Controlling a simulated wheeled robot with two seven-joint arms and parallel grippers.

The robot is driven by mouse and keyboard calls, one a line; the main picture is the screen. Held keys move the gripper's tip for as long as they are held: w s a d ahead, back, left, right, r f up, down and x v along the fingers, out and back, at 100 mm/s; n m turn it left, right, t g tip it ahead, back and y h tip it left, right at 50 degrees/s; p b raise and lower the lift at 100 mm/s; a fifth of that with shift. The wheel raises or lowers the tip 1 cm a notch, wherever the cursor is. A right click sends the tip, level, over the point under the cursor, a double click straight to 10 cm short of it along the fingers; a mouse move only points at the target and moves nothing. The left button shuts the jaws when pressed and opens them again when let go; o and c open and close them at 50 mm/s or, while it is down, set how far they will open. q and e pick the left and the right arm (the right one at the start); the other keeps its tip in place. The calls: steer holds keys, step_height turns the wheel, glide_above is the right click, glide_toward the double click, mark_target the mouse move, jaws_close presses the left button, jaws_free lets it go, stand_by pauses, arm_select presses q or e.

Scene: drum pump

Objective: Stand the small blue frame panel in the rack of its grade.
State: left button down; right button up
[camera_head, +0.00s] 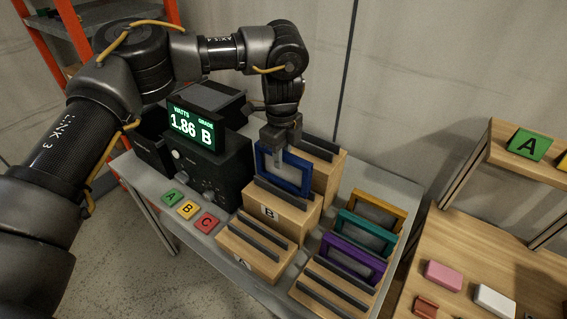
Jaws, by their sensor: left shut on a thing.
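The small blue frame panel (301,186) stands upright at the wooden rack labelled B (284,217). Its lower edge is behind the rack's dark front bar, and I cannot tell whether it rests on the slot's bottom. My left gripper (281,152) reaches down from above and is shut on the panel's upper part. The meter display (192,127) reads 1.86 watts, grade B. Another slotted rack (252,250) stands in front with its label hard to read, and one (325,165) stands behind. My right gripper is not in view.
Yellow (396,217), teal (347,231) and purple (338,262) frames stand at the right, behind another slotted block (310,292). Green A, yellow B and red C tiles (189,209) lie at the table's left edge. A wooden shelf (440,235) is at far right.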

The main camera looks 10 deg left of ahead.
mark_target(283, 179)
arm_select(q)
steer(key=shift+d+f, duration=0.2)
steer(key=shift+f, duration=0.15)
step_height(283, 179, down, 2)
steer(key=shift+w+f+p, duration=0.1)
steer(key=shift+p, duration=0.65)
steer(key=shift+w+a+f, duration=0.1)
steer(key=shift+f, duration=0.25)
steer(key=shift+f, duration=0.1)
steer(key=c, duration=1.3)
jaws_free()
steer(key=shift+o, duration=0.2)
